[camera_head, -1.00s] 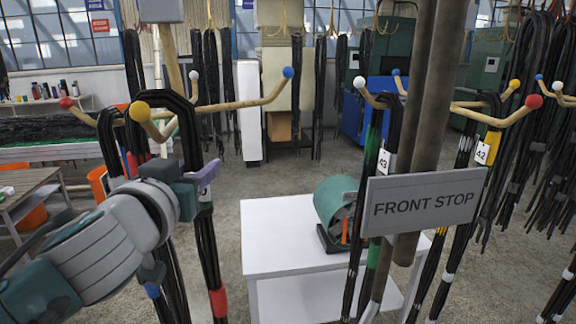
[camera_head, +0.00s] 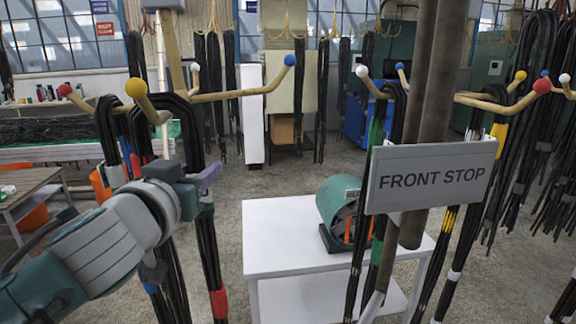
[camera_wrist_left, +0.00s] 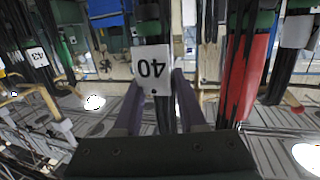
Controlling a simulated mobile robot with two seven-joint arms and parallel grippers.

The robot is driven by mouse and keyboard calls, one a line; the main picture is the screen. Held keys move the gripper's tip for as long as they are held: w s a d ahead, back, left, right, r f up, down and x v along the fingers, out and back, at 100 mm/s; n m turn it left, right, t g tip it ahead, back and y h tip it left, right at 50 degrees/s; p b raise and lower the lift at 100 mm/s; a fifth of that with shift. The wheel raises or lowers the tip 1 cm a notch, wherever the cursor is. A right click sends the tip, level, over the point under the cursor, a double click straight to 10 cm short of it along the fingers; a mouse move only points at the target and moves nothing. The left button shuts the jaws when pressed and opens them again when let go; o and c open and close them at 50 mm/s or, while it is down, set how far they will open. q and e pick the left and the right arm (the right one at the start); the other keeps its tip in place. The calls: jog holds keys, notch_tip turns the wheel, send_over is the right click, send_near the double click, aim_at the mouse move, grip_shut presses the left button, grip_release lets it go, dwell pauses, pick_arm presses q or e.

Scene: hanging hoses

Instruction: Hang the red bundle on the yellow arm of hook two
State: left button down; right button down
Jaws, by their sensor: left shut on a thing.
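A black hose bundle with a low red band (camera_head: 218,302) hangs at the left in the head view. My left gripper (camera_head: 200,178) is closed around it at a pale band. In the left wrist view, my gripper's purple fingers (camera_wrist_left: 160,108) flank a hose bundle with an upside-down tag "40" (camera_wrist_left: 152,71). The bundle's upper loop is close to the left wooden hook; whether it rests there is unclear. This hook has a yellow-tipped arm (camera_head: 136,88) pointing towards me. A right hook also has a yellow tip (camera_head: 520,76). No hook number is readable. My right gripper is out of view.
Another bundle with a red band (camera_head: 135,165) hangs just left of the held one; a red-banded bundle (camera_wrist_left: 246,75) is close beside my fingers in the wrist view. A "FRONT STOP" sign (camera_head: 430,177) and thick posts stand right of centre. A white table (camera_head: 290,235) is behind.

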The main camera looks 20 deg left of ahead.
pick_arm(q)
jog(key=shift+r, duration=0.2)
jog(key=c, duration=0.7)
grip_release()
jog(key=shift+w, duration=0.1)
jog(key=shift+o, duration=1.4)
jog(key=shift+f, duration=0.3)
jog(key=f+b+v, duration=0.1)
jog(key=b+v, duration=0.1)
jog(key=v, duration=0.7)
jog(key=s+d+f+m+g+h, duration=0.2)
jog(key=s+d+f+g, duration=0.3)
jog(key=s, duration=0.5)
jog(key=s+d+f+m+g+h, duration=0.3)
jog(key=s+f+g, duration=0.45)
jog(key=s, duration=0.25)
jog(key=r+p, duration=0.9)
jog(key=d+r+p, duration=0.1)
jog(key=r+p, duration=0.3)
jog(key=r, duration=0.1)
jog(key=shift+s+p, duration=0.25)
jog(key=shift+p, duration=0.05)
